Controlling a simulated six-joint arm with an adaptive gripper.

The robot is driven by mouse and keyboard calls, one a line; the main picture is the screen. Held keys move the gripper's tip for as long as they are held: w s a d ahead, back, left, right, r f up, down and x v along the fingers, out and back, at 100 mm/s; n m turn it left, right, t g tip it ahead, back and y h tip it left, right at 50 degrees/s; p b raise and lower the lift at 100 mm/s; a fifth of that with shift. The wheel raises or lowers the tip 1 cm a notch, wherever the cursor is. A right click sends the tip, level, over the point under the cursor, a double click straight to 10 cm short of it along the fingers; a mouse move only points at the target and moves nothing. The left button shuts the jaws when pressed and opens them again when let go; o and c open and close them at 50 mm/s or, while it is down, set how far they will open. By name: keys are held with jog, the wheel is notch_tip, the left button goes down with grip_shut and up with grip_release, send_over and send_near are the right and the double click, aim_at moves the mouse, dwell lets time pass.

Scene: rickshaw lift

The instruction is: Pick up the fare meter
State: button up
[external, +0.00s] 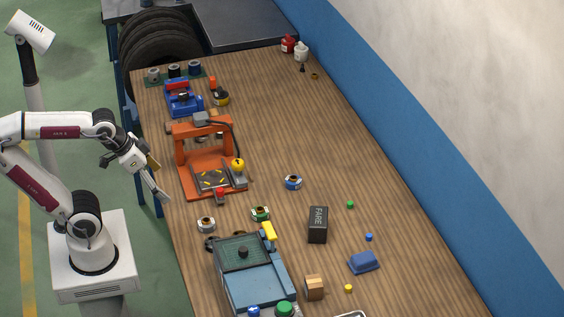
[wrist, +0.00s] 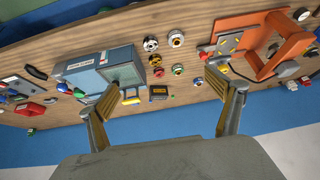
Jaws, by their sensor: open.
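The fare meter (external: 318,224) is a dark box marked "FARE", standing on the wooden table right of the blue model vehicle. It also shows small, as a dark box with orange marks, in the wrist view (wrist: 158,92), where it appears between my fingers but well beyond them. My gripper (external: 158,182) is open and empty at the table's left edge, far to the left of the meter. Its two fingers stand wide apart in the wrist view (wrist: 163,84).
The blue vehicle (external: 259,287) and the orange press frame (external: 180,146) stand along the table's left side. A blue-ringed part (external: 293,182), a blue block (external: 364,262) and a wooden cube (external: 314,287) lie around the meter. The table's upper right is mostly clear.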

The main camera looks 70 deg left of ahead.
jog(key=w+a+f+m+t, duration=0.1)
jog(key=w+a+f+t, duration=0.1)
jog(key=w, duration=1.2)
jog(key=w+a+f+m+t, duration=0.1)
jog(key=w+a+t, duration=0.1)
jog(key=w, duration=1.1)
jog(key=w+d+f+m+t+h, duration=0.1)
jog(key=w+d+f, duration=0.1)
jog(key=w+f, duration=0.5)
jog(key=m+t+h, duration=0.1)
jog(key=h, duration=0.3)
send_near(317, 215)
jog(key=w, duration=0.2)
jog(key=shift+w+d+f, duration=0.15)
jog(key=shift+d+f, duration=0.05)
jog(key=shift+f, duration=0.6)
jog(key=shift+t, duration=0.3)
jog(key=shift+x, duration=1.3)
jog(key=shift+d, duration=0.15)
